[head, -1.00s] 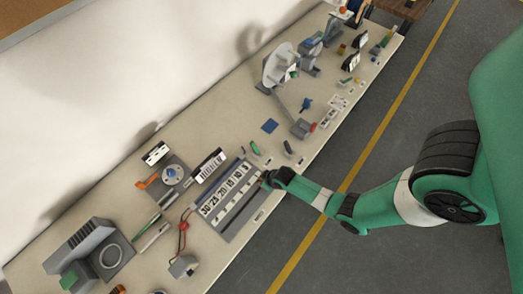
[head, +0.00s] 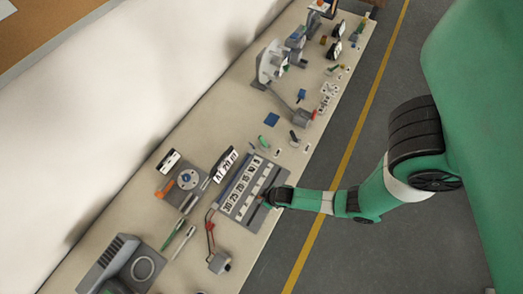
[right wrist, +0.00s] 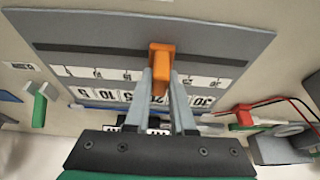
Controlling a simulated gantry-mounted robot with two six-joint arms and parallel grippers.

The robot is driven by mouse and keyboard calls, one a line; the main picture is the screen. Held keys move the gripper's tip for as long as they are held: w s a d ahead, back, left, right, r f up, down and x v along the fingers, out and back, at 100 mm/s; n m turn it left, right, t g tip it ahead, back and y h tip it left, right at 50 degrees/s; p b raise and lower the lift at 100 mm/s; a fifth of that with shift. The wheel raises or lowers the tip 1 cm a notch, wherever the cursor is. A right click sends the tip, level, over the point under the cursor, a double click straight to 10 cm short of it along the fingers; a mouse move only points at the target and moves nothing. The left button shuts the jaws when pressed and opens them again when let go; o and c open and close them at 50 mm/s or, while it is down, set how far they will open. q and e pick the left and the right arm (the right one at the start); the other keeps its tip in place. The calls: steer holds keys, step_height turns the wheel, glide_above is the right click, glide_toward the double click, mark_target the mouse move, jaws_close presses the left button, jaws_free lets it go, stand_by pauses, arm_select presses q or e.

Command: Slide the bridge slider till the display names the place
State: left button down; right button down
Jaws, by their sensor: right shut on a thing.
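The grey bridge board (head: 275,180) lies on the bench in the head view, with a row of number plates from 30 at the near end to lower values at the far end. My right gripper (head: 268,198) is at the board's slot. In the right wrist view the orange slider knob (right wrist: 161,58) stands in the dark slot, between the fingers of my gripper (right wrist: 161,80), which are shut on it. The knob is around the 20 mark, whose plate is partly hidden by the fingers. The display (head: 225,164) behind the board seems to read "AT 20", with a blurred last sign. My left gripper is out of view.
Red leads (head: 210,228) run from the board to a small grey box (head: 219,262). A green piece (head: 263,141) and a dark piece (head: 294,137) lie beyond the board's far end. A blue square (head: 272,119) lies farther along the bench.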

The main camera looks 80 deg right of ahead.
steer(key=c, duration=0.8)
jaws_free()
steer(key=shift+d, duration=0.1)
steer(key=shift+o, duration=0.2)
steer(key=p+v, duration=0.3)
steer(key=v, duration=0.8)
steer(key=shift+r+p, duration=0.3)
steer(key=shift+p, duration=0.05)
steer(key=shift+s, duration=0.1)
